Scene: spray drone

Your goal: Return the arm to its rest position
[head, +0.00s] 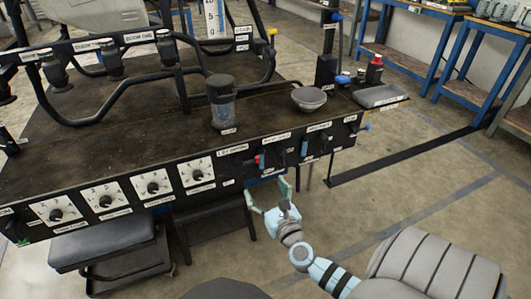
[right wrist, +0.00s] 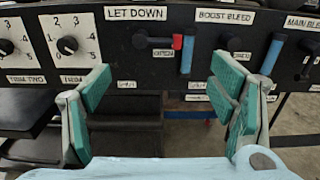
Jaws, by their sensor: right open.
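My right gripper (head: 268,192) is open and empty, just in front of the panel's lower edge in the head view. In the right wrist view its two green-padded fingers (right wrist: 165,92) stand wide apart, with nothing between them. Behind them is the black control panel (right wrist: 120,72) with the LET DOWN label (right wrist: 137,14). A red-tipped lever (right wrist: 177,42) and a blue handle (right wrist: 187,55) sit above the gap between the fingers. I cannot tell whether a fingertip touches the panel. My right arm reaches in from the lower right. My left gripper is not in view.
A dark stool (head: 100,243) stands below.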

